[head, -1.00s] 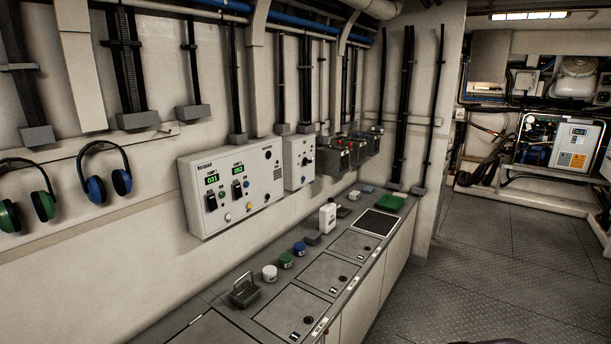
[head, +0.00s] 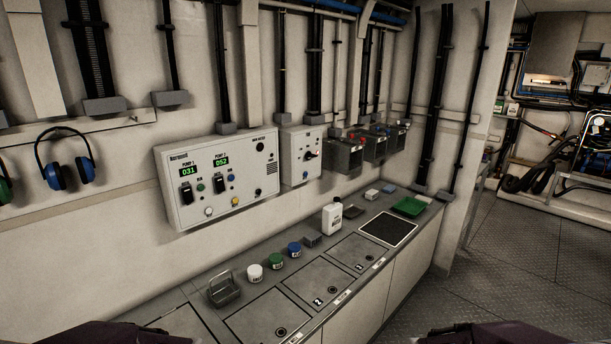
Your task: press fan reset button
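A white wall panel (head: 220,205) carries two green displays, reading 031 and 052, under pump labels. A smaller white box (head: 299,173) to the right has a small light and a knob. The labels are too small to tell which button is the fan reset. Neither gripper is in view; only dark parts of my arms show at the bottom edge.
A long grey counter (head: 318,272) runs below the panels. On it stand a grey metal holder (head: 223,290), white, green and blue jars (head: 294,250), a white bottle (head: 332,219) and a green tray (head: 409,206). Grey boxes (head: 349,157) hang right of the panels. Open floor lies at right.

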